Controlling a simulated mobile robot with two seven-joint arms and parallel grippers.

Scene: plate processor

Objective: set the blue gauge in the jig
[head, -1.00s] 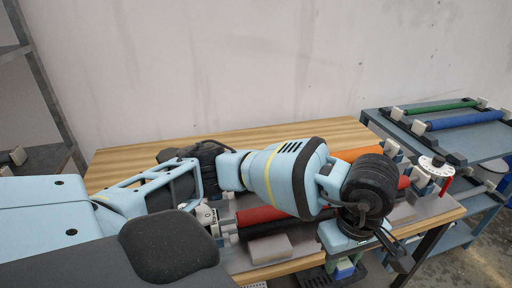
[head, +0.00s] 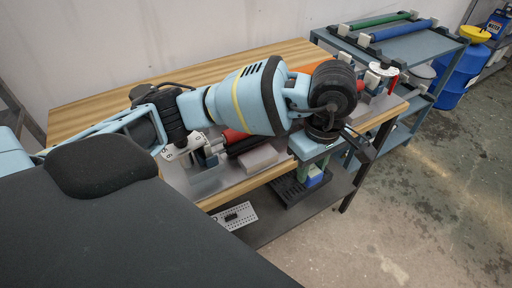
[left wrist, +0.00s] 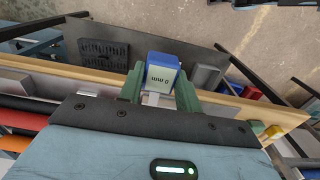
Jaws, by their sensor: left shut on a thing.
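My left gripper (left wrist: 160,92) is shut on the blue gauge (left wrist: 154,59), with one green finger on each side. The gauge is a small blue block with a pale face marked "0 mm". In the head view the gripper hangs past the front edge of the wooden bench, with the blue gauge (head: 314,180) at its tips. It appears held in the air, apart from the shelf below. I cannot tell for certain which fixture is the jig. My right gripper is not in view.
A roller machine with red and orange rollers (head: 236,135) stands on the wooden bench (head: 85,112). A black slotted tray (left wrist: 103,52) and a perforated plate (head: 236,216) lie on the lower shelf. A blue rack (head: 395,47) stands behind at right.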

